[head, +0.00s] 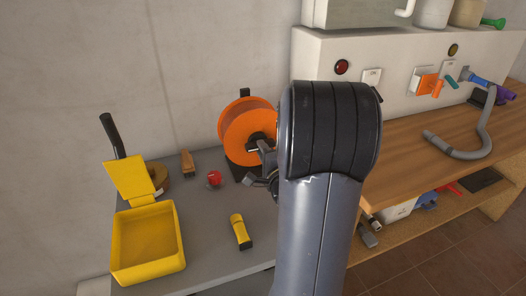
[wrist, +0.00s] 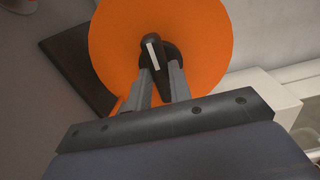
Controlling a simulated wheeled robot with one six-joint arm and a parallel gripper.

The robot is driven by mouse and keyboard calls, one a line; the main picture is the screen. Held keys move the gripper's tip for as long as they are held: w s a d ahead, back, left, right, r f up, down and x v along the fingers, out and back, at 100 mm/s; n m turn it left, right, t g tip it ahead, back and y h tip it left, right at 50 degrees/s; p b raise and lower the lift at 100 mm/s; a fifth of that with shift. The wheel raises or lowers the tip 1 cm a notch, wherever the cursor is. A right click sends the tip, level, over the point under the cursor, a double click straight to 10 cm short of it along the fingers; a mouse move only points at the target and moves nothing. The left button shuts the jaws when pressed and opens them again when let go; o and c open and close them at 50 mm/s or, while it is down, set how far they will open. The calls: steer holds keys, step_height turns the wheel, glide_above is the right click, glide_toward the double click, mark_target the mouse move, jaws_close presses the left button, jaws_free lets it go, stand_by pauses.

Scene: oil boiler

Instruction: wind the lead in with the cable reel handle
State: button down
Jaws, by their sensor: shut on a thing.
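The orange cable reel (head: 246,128) stands upright on the grey bench against the wall in the head view. Its round orange face (wrist: 200,45) fills the upper middle of the wrist view. The black handle (wrist: 153,50) sits at the middle of that face. My gripper (wrist: 161,72) is shut on the handle, with one finger on each side of it. In the head view my arm covers the right part of the reel and most of the gripper. An orange strip, perhaps the lead (wrist: 124,103), shows left of the fingers.
On the grey bench are a yellow bin (head: 150,243), a yellow-black object (head: 241,231), a red object (head: 214,179) and a brown block (head: 187,163). To the right, a wooden worktop (head: 415,160) holds a grey hose (head: 470,152) below a white panel.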

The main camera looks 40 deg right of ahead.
steer(key=c, duration=1.3)
jaws_free()
steer(key=shift+s, duration=0.1)
steer(key=v, duration=1)
steer(key=shift+s+a, duration=0.1)
steer(key=shift+s, duration=0.2)
steer(key=shift+w, duration=0.15)
steer(key=x, duration=1)
steer(key=shift+w, duration=0.3)
